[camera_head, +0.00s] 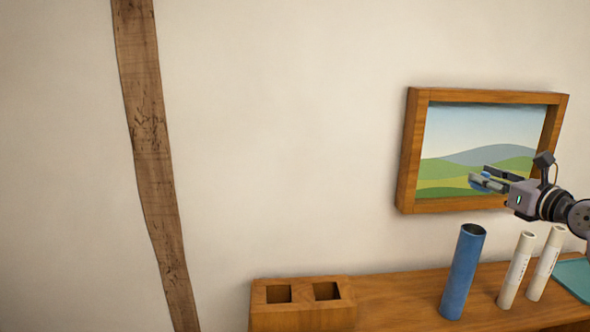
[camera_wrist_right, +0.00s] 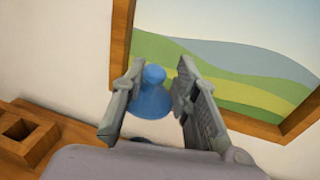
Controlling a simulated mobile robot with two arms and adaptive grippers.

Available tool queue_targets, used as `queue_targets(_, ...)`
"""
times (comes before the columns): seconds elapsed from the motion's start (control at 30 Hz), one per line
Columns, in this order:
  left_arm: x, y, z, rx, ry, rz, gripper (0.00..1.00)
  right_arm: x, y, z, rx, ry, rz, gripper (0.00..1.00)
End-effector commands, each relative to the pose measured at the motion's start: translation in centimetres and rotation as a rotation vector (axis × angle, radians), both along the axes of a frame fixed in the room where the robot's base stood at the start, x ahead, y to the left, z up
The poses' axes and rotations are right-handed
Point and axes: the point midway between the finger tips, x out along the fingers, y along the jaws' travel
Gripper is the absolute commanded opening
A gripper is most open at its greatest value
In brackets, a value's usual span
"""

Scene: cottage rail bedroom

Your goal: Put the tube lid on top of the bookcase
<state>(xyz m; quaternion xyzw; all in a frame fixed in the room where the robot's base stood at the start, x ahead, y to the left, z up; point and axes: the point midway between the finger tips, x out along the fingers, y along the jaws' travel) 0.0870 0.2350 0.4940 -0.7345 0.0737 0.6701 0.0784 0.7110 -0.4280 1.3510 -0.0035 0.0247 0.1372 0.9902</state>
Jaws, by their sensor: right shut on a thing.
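The tube lid (camera_wrist_right: 151,97) is a round blue cap with a knob. My right gripper (camera_head: 484,181) is shut on it and holds it in the air in front of the framed picture. In the right wrist view the lid sits between the two fingers of the gripper (camera_wrist_right: 158,108). In the head view the fingers hide most of the lid (camera_head: 480,183). The wooden bookcase top (camera_head: 395,297) runs along the wall below the gripper. An open blue tube (camera_head: 462,273) stands upright on it, below and left of the gripper. My left gripper is not in view.
Two white rolls (camera_head: 516,270) (camera_head: 546,264) stand right of the blue tube. A teal flat item (camera_head: 575,275) lies at the right edge. A wooden block with two square holes (camera_head: 303,306) is at the left end. The top between block and tube is bare. A framed picture (camera_head: 409,152) hangs behind.

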Motion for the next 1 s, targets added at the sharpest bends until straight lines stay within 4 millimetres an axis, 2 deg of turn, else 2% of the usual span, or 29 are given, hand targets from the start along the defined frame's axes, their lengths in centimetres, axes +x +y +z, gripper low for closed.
queue_targets(0.3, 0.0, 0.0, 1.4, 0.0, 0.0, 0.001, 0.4, 0.0, 0.1, -6.4, 0.005, 0.005, 0.001, 0.09)
queue_targets(0.5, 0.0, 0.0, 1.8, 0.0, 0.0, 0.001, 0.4, 0.0, 0.0, -9.3, 0.004, 0.002, 0.0, 0.09)
queue_targets(0.7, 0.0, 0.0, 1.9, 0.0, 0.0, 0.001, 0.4, 0.0, 0.0, -10.7, 0.001, 0.0, -0.001, 0.08)
queue_targets(1.0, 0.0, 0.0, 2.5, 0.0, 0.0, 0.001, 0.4, 0.0, 0.0, -10.2, 0.001, 0.001, -0.001, 0.08)
